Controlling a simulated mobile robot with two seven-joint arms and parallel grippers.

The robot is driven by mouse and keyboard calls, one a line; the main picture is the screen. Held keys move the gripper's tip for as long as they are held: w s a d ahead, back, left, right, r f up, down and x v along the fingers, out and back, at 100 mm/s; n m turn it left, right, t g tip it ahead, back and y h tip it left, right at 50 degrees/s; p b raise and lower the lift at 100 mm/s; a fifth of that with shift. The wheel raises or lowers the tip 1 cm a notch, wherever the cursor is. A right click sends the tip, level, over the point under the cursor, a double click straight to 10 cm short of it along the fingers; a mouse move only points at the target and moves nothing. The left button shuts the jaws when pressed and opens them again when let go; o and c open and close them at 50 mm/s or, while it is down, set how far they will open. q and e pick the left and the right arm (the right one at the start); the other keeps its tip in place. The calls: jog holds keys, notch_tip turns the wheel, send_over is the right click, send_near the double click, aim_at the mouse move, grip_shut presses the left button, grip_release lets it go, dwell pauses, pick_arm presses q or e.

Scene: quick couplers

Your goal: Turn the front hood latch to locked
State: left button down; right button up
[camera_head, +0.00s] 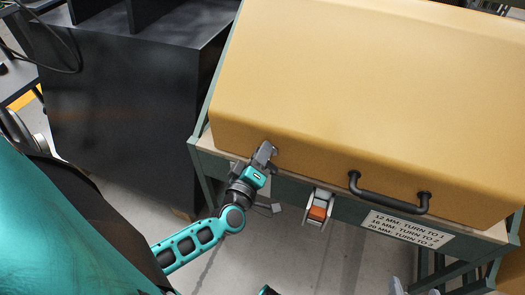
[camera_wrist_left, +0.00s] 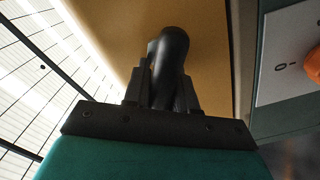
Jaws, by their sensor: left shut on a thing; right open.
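The yellow hood (camera_head: 370,90) is down on the bench. A small dark latch (camera_head: 274,153) sits low on its front face, near the left corner, mostly covered by my gripper. My left gripper (camera_head: 264,155) is at this latch, shut on it. In the left wrist view, a black rounded latch handle (camera_wrist_left: 170,55) stands between the two fingers, with the hood's yellow face behind it. The latch's turn angle is hard to read. Two grey tips at the bottom edge of the head view look like my right gripper (camera_head: 415,290), apart and away from the hood.
A black bar handle (camera_head: 390,198) is on the hood's front, right of the latch. Below the hood edge are an orange knob (camera_head: 318,213) in a grey bracket and a white text label (camera_head: 408,228). A dark cabinet (camera_head: 120,110) stands at left. The floor in front is open.

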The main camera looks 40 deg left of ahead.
pick_arm(q)
jog(key=n+b, duration=0.1)
jog(key=n, duration=0.2)
jog(key=f+n, duration=0.1)
jog(key=n, duration=0.2)
jog(key=shift+a+b, duration=0.15)
jog(key=shift+b, duration=0.2)
jog(key=shift+n, duration=0.4)
jog(key=c, duration=1)
grip_release()
jog(key=v, duration=1.3)
jog(key=shift+p, duration=0.45)
jog(key=shift+f, duration=0.1)
